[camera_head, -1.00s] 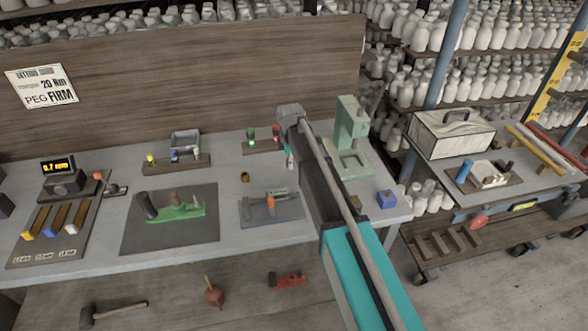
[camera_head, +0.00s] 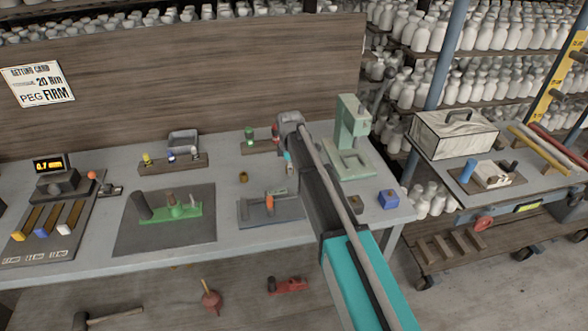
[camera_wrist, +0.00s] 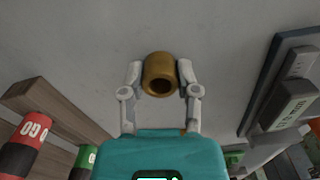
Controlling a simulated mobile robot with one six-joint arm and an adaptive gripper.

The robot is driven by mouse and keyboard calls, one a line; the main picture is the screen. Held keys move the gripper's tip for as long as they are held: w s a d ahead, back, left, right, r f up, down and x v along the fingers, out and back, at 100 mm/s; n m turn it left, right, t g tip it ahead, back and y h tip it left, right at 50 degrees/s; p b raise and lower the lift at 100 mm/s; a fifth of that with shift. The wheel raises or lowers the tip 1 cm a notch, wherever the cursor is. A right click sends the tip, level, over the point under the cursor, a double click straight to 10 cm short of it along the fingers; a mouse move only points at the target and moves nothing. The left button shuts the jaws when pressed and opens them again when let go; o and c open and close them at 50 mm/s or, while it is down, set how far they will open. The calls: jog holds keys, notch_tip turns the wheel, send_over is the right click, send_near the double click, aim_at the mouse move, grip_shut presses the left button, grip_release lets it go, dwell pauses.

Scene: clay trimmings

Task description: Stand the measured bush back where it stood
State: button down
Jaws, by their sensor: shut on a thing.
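The bush is a short brass-coloured tube with a dark bore; in the wrist view the bush (camera_wrist: 160,73) sits between the fingertips of my gripper (camera_wrist: 160,78), which is shut on it. Grey bench top shows behind the bush; I cannot tell how high it is above it. A second small brass-coloured piece (camera_head: 243,176) stands on the bench, left of my gripper.
A wooden rack with a red plug (camera_wrist: 28,135) and a green plug (camera_wrist: 84,160) stands near my gripper. A grey gauge plate (camera_head: 252,219) lies in front. A pale green press (camera_head: 351,125) and a blue block (camera_head: 388,199) are to the right. Bench around the second brass piece is clear.

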jog(key=shift+f, duration=0.25)
jog(key=shift+c, duration=1.7)
grip_release()
jog(key=shift+r, duration=0.1)
jog(key=shift+r, duration=0.2)
notch_tip(320, 180, up, 12)
jog(key=p, duration=1.2)
